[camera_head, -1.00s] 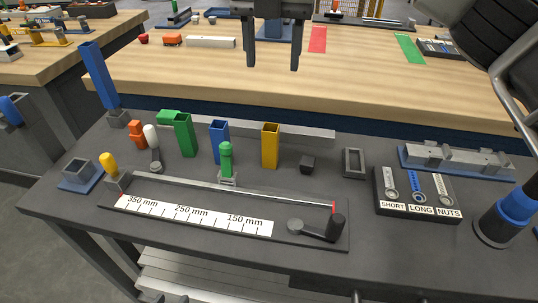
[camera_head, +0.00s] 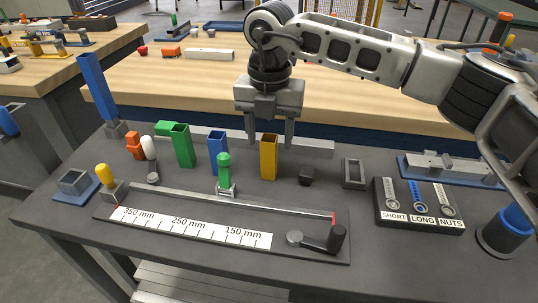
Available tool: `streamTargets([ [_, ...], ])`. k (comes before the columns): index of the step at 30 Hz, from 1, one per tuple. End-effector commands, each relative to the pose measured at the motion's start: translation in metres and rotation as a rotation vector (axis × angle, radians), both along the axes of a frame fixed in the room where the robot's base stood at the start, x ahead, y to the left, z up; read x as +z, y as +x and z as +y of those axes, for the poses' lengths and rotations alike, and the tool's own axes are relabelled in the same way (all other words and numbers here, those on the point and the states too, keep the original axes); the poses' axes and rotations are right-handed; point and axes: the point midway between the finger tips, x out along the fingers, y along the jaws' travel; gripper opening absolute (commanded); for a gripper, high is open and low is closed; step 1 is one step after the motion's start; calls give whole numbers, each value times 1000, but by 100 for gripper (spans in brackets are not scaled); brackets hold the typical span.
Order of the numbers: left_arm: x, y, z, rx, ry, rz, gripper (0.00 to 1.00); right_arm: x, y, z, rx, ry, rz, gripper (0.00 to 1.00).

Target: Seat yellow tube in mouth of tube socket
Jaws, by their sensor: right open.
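The yellow tube (camera_head: 268,160) stands upright on the dark bench, its open square top facing up. My left gripper is not in view.
Green (camera_head: 182,147) and blue (camera_head: 217,153) tubes stand left of the yellow one. A small green-topped post (camera_head: 224,172) stands in front. A measuring fixture (camera_head: 190,226) spans the bench front. A dark block (camera_head: 306,175) and rectangular frame (camera_head: 354,173) lie right.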

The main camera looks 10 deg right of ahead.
Motion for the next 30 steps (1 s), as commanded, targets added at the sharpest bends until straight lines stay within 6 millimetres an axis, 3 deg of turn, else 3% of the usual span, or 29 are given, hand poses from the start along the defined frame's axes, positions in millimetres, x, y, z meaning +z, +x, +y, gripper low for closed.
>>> streamTargets([
  [6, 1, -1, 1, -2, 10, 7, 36, -30, 1, 1, 0, 0, 2, 53],
  [15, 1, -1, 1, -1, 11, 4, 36, -36, 1, 1, 0, 0, 1, 53],
  [20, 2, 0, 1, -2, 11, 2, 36, -36, 1, 1, 0, 0, 1, 8],
  [21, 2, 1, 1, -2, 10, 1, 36, -36, 1, 1, 0, 0, 1, 4],
  [30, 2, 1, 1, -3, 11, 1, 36, -34, 2, 1, 0, 1, 0, 4],
])
